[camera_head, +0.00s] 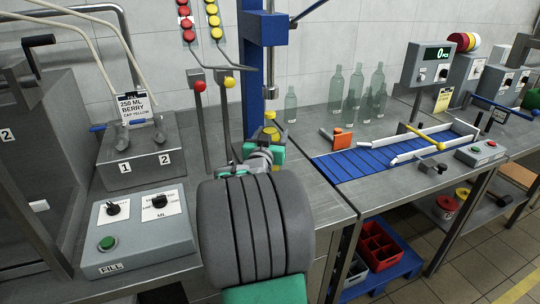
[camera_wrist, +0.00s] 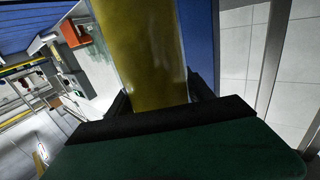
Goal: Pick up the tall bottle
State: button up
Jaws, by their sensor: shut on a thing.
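My gripper (camera_head: 264,152) is beyond my dark ribbed arm, in front of the blue column. It is shut on a yellow bottle (camera_wrist: 140,45), which fills the middle of the wrist view between the dark fingers (camera_wrist: 158,103). Several clear, empty bottles (camera_head: 356,84) of different heights stand on the bench by the wall.
A grey control box (camera_head: 135,234) with a green button stands at left, below a dispenser block (camera_head: 138,158) with a label card. A blue conveyor (camera_head: 358,165) with an orange block (camera_head: 343,138) is at right.

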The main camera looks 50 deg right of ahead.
grip_shut()
jog(key=shift+r, duration=0.15)
dwell(0.4)
jog(key=shift+r, duration=0.1)
